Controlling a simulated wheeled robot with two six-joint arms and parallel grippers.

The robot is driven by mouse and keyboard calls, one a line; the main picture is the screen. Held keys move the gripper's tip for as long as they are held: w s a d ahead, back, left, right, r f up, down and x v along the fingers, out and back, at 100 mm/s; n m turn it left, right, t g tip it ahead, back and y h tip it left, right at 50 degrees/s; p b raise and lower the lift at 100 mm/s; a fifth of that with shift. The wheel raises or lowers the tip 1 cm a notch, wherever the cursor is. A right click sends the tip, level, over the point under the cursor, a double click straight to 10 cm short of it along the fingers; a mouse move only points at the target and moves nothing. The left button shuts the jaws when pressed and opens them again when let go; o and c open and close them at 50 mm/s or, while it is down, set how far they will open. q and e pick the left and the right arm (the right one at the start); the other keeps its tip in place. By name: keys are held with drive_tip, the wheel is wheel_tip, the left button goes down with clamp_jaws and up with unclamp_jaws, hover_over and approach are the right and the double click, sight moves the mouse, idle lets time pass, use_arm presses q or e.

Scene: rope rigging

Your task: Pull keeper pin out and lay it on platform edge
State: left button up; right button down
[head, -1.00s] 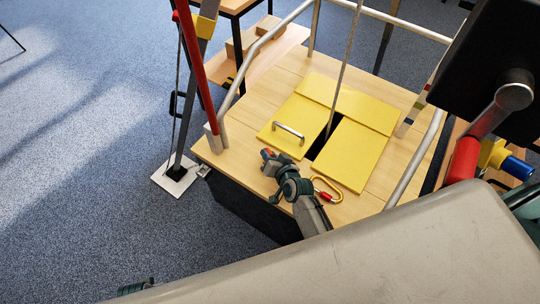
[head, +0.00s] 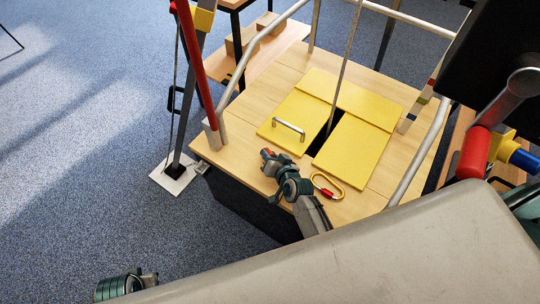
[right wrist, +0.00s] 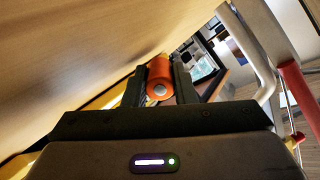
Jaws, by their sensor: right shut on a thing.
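My right gripper (head: 267,156) is low over the front left part of the wooden platform (head: 236,117). It is shut on an orange-red cylinder, which looks like the keeper pin (right wrist: 159,78). In the right wrist view the cylinder's round end faces the camera between the two dark fingers, with a wooden surface close along the left. In the head view only a small red-orange bit of it shows at the fingertips. I cannot tell how deep the pin sits in anything. Of my left arm only a teal wrist part shows at the bottom left; its fingers are not visible.
Yellow hatch panels (head: 356,150) lie on the platform, one with a metal handle (head: 288,130). A rope (head: 347,62) runs down into the dark gap between them. A gold and red carabiner (head: 327,187) lies right of my gripper. Pale rails (head: 424,148) and a red-and-grey post (head: 193,62) border the platform.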

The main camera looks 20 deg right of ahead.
drive_tip(key=c, duration=1.1)
unclamp_jaws()
drive_tip(key=shift+c, duration=0.2)
drive_tip(key=shift+o, duration=0.2)
drive_tip(key=shift+s+f, duration=0.1)
drive_tip(key=shift+s, duration=0.2)
drive_tip(key=v, duration=0.9)
drive_tip(key=shift+s+r, duration=0.15)
drive_tip(key=shift+r, duration=0.15)
drive_tip(key=shift+s+d+r, duration=0.1)
drive_tip(key=shift+s+r, duration=0.1)
drive_tip(key=shift+s, duration=0.15)
use_arm(q)
drive_tip(key=shift+a+f, duration=0.1)
drive_tip(key=shift+f, duration=0.6)
